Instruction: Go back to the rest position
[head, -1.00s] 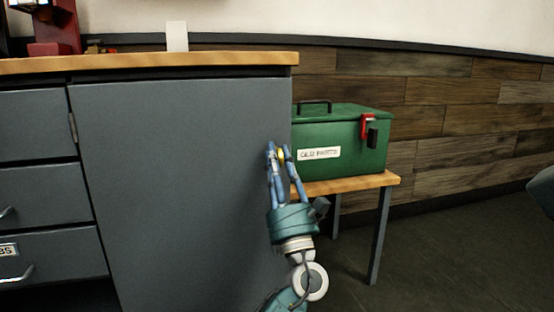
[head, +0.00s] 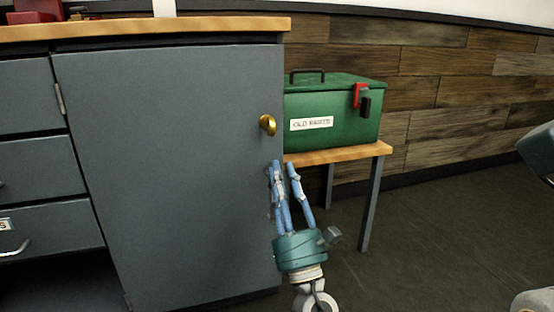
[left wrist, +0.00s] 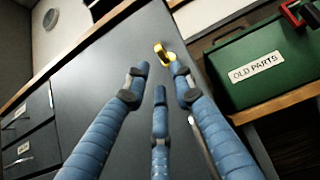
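My left gripper (head: 284,166) is in front of the grey cabinet door's right edge, below the brass knob (head: 267,124). Its blue fingers are spread apart with nothing between them. In the left wrist view the fingers (left wrist: 158,75) point toward the knob (left wrist: 163,52), apart from it. The grey cabinet door (head: 170,160) looks shut. At the right edge of the head view, part of a dark grey shape (head: 540,150) shows; I cannot tell whether it is my right arm. My right gripper is not in view.
A green box labelled OLD PARTS (head: 335,115), with a red latch, stands on a small wooden-topped table (head: 345,153) right of the cabinet. Drawers (head: 45,165) are on the left. The wooden counter top (head: 150,28) runs above. The dark floor (head: 440,225) on the right is clear.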

